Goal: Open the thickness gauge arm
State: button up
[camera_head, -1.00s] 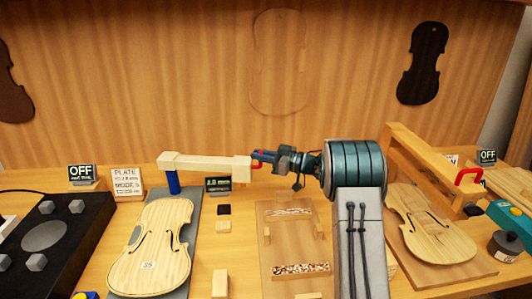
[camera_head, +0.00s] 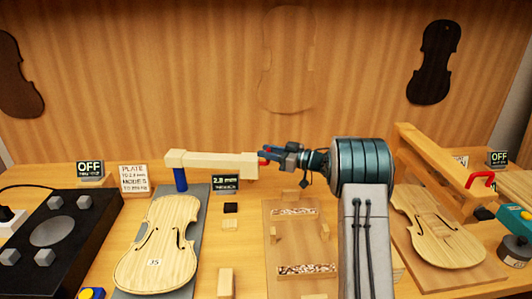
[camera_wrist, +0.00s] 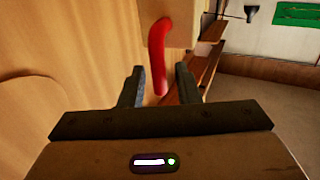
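The thickness gauge has a pale horizontal arm (camera_head: 212,164) on a blue post (camera_head: 180,179), reaching over the top end of a violin plate (camera_head: 158,245). A red handle (camera_wrist: 161,58) hangs at the arm's right end; only a bit of it shows in the head view (camera_head: 263,161). My gripper (camera_wrist: 159,87) is at this handle. Its two dark fingers stand apart, one on each side of the red handle, with gaps showing. In the head view my gripper (camera_head: 268,154) comes in from the right and partly hides the handle.
A small display (camera_head: 226,184) reading 2.8 mm stands behind the gauge. A wooden tray (camera_head: 300,245) lies to the right. Another violin plate (camera_head: 438,235) sits under a wooden frame with a red handle (camera_head: 480,179). A dark hot-plate-like box (camera_head: 58,240) is at left.

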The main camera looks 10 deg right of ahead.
jog(key=b+v, duration=0.1)
jog(key=v, duration=1.2)
jog(key=shift+s+d, duration=0.1)
notch_tip(320, 180, up, 5)
jog(key=w+m+t+h, duration=0.2)
jog(key=w+t+h, duration=0.1)
jog(key=t, duration=0.1)
jog(key=s+d+r+m+t+h+p, duration=0.1)
jog(key=s+d+r+m+t+h, duration=0.1)
jog(key=s+r+m+h, duration=0.75)
jog(key=s+a+f+g+h, duration=0.1)
jog(key=s+a+f+g, duration=0.2)
jog(key=s, duration=0.7)
jog(key=s+a+f+g+h+p, duration=0.1)
jog(key=s+a+f+g, duration=0.2)
jog(key=s, duration=0.7)
jog(key=s+a+f+g+h, duration=0.1)
jog(key=s+a+f+g, duration=0.3)
jog(key=s+f, duration=0.5)
jog(key=shift+s+f+g, duration=0.25)
jog(key=shift+s+g, duration=0.45)
jog(key=shift+g, duration=0.5)
